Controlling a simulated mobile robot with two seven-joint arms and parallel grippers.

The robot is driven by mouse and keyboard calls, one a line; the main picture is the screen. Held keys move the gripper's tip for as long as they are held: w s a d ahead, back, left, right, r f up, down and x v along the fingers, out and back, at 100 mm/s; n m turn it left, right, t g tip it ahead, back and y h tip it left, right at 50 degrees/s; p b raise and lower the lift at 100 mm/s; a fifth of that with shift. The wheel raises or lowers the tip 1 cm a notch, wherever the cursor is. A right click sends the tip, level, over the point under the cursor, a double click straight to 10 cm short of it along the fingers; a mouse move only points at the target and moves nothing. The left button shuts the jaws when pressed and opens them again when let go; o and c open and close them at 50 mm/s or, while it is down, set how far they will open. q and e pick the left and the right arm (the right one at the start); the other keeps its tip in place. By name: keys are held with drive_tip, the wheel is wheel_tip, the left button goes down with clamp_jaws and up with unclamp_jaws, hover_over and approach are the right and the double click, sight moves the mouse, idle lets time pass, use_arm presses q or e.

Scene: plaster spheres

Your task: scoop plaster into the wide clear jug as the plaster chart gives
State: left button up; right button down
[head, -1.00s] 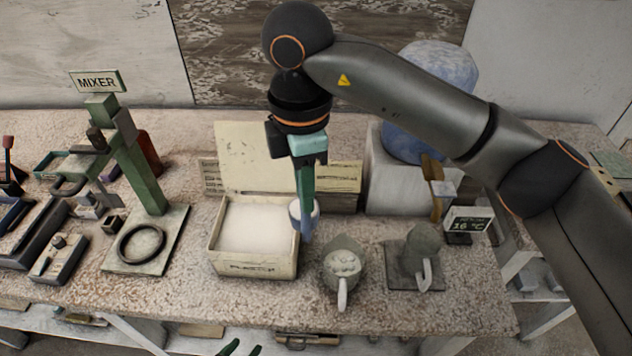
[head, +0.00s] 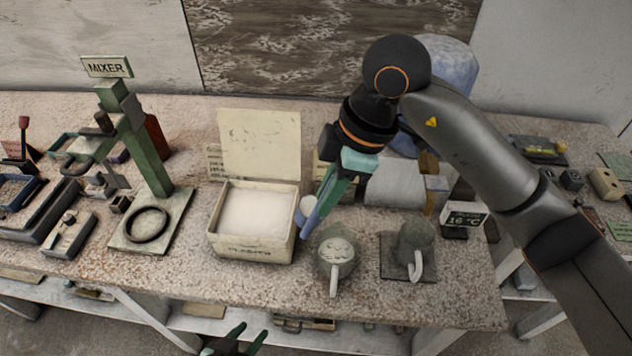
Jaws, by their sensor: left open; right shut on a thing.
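My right gripper (head: 325,193) is shut on a scoop with a pale cup (head: 308,205) and a blue part below it. The scoop is tilted between the plaster box and a wide clear jug (head: 337,262), just above and behind the jug. The jug holds white lumpy material, and its handle faces the front. The open plaster box (head: 253,246) is full of white powder (head: 257,213). A chart (head: 214,160) stands behind its raised lid (head: 260,145), which hides most of the writing. My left gripper (head: 236,341) is open and empty at the bottom edge, below the table front.
A second grey jug (head: 416,242) stands on a dark plate, right of the clear jug. A 16 °C display (head: 464,217) is beyond it. The green mixer stand (head: 149,160) with a ring on its base is left of the box. Several trays and tools crowd the far left.

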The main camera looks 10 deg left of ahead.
drive_tip(key=d+f+y+b, duration=0.4)
drive_tip(key=d+f+y, duration=0.2)
drive_tip(key=f+y, duration=0.1)
drive_tip(key=shift+f+y, duration=0.25)
drive_tip(key=shift+y, duration=0.55)
idle(0.3)
